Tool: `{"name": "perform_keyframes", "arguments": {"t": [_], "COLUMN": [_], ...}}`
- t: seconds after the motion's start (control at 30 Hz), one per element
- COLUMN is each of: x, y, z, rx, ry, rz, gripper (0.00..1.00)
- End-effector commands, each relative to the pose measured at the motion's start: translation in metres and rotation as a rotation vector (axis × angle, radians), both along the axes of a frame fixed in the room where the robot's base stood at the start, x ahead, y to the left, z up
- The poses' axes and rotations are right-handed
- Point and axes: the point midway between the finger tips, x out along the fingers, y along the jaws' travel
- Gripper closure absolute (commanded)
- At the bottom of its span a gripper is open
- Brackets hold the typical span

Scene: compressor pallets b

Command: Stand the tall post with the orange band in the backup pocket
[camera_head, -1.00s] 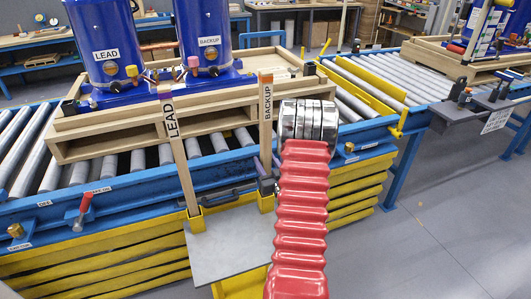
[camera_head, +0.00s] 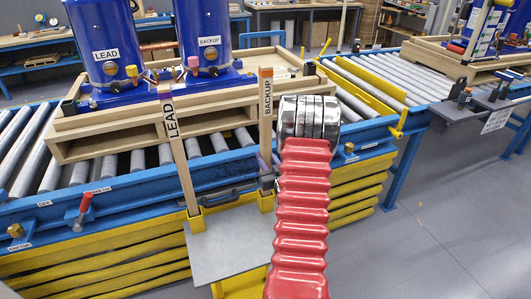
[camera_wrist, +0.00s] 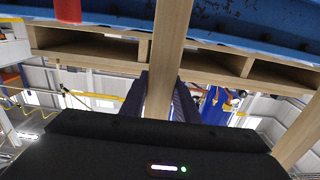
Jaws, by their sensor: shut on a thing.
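The tall wooden post with the orange band (camera_head: 266,115) is marked BACKUP and stands nearly upright in the head view, beside the pallet edge. In the wrist view this post (camera_wrist: 172,40) runs between the dark purple fingers of my gripper (camera_wrist: 161,95), which is shut on it. In the head view my red sleeved arm hides most of the gripper. The yellow backup pocket (camera_head: 265,204) is at the post's lower end. I cannot tell whether the foot is inside it. A second post marked LEAD (camera_head: 181,160) stands in the yellow pocket (camera_head: 196,222) to the left.
A wooden pallet (camera_head: 110,144) with two blue compressors (camera_head: 203,40) rests on the roller conveyor (camera_head: 60,172) behind the posts. Yellow slatted sides (camera_head: 100,262) run below the blue rail. Grey floor is open at right.

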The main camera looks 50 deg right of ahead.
Motion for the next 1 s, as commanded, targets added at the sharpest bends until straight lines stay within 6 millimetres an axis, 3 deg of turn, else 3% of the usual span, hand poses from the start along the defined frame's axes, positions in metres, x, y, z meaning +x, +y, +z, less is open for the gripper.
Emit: {"name": "perform_keyframes", "arguments": {"t": [1.0], "x": [0.0], "y": [0.0], "z": [0.057], "rx": [-0.003], "ry": [-0.001], "rz": [0.0], "gripper": [0.95]}}
